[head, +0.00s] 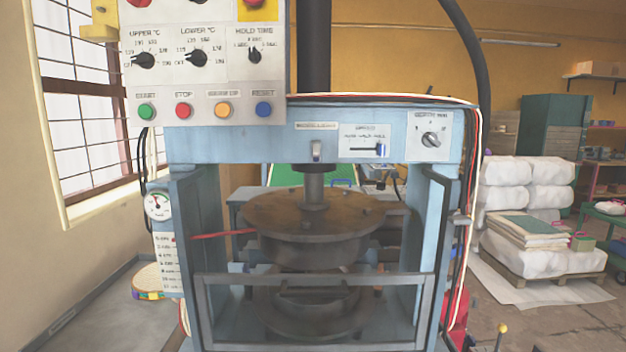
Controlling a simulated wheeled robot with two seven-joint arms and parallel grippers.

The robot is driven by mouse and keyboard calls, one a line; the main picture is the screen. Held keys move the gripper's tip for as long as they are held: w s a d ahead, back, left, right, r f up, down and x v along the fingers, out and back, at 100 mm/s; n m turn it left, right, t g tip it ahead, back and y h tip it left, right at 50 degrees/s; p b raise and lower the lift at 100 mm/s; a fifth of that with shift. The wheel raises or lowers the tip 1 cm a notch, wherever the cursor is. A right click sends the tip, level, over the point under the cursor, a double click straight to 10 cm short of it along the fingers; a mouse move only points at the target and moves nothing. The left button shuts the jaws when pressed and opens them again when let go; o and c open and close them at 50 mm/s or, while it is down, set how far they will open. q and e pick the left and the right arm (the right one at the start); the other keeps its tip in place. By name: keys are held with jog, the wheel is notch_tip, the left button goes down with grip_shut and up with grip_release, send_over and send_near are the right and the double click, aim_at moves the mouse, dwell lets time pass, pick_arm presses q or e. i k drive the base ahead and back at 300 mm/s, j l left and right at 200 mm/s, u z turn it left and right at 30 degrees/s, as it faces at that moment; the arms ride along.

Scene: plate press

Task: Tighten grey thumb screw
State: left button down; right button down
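A blue-grey press frame (238,147) fills the middle of the head view. No part is clearly recognisable as the grey thumb screw. A small grey piece (460,219) sticks out at the right post, too small to tell what it is. A grey round knob (430,139) sits under a depth label on the upper right beam. Inside the frame, a dark round upper plate (312,215) with small bolts hangs on a shaft. A lower round plate (312,318) sits partly behind the front guard. Neither of my grippers is in view.
A control panel (205,70) with dials and coloured buttons covers the upper left. A grey guard frame (318,280) crosses the press front. A round gauge (158,205) is on the left post.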

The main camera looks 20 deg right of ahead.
aim_at(456, 218)
jog(key=z, duration=1.35)
